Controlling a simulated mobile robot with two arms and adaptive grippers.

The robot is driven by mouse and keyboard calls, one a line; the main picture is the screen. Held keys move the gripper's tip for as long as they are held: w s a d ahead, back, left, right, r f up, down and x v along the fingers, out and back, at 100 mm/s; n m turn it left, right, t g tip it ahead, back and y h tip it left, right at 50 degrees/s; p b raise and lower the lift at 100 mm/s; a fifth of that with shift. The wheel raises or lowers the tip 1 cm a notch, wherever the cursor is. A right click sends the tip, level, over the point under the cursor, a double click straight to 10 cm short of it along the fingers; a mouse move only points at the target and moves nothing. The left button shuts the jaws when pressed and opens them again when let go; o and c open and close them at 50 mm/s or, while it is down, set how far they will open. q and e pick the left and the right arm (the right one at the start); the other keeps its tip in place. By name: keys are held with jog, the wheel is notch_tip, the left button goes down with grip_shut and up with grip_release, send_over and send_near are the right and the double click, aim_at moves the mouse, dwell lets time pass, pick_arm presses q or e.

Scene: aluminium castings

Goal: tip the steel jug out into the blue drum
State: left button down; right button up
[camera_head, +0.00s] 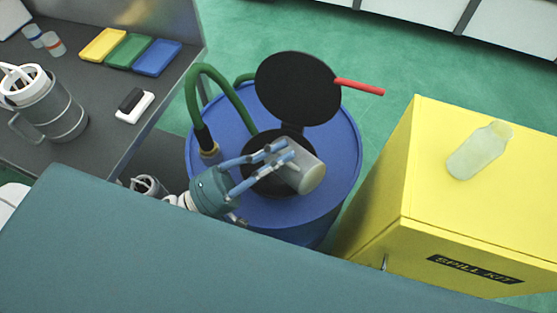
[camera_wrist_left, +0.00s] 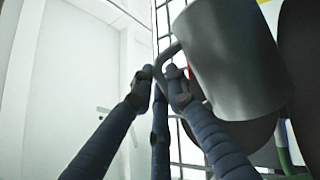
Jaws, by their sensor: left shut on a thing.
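The steel jug (camera_head: 309,175) is held over the blue drum (camera_head: 340,150), in front of the drum's round black opening (camera_head: 262,182). It looks tilted well over, with its mouth hidden from me. My left gripper (camera_head: 282,152) is shut on the jug's handle. In the left wrist view the jug (camera_wrist_left: 230,60) is a grey cylinder, and my left fingers (camera_wrist_left: 160,78) close around its handle. Whether anything is flowing out cannot be seen. The drum's black lid (camera_head: 296,88), with a red handle, stands open behind the opening. My right gripper is not in view.
A green hose (camera_head: 222,82) arches into the drum top, left of the opening. A yellow spill kit cabinet (camera_head: 470,215) stands close on the right with a pale bottle (camera_head: 478,150) on top. A dark bench (camera_head: 85,140) on the left holds another metal vessel (camera_head: 50,108) and coloured trays.

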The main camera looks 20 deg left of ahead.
pick_arm(q)
jog(key=d+m+g+p, duration=0.1)
jog(key=s+d+r+m+g+p, duration=0.1)
jog(key=m+p, duration=0.1)
jog(key=s+d+m+p, duration=0.1)
jog(key=shift+d+r+m+g+p, duration=0.2)
jog(key=shift+r+m+g+p, duration=0.1)
jog(key=shift+m+g, duration=0.1)
jog(key=s+d+f+m+g+y+p, duration=0.2)
jog(key=s+d+f+m+y, duration=0.3)
jog(key=m, duration=0.8)
jog(key=shift+s+d+f+m+g+y+p, duration=0.45)
jog(key=shift+d+f+y, duration=0.65)
jog(key=shift+d+f, duration=0.95)
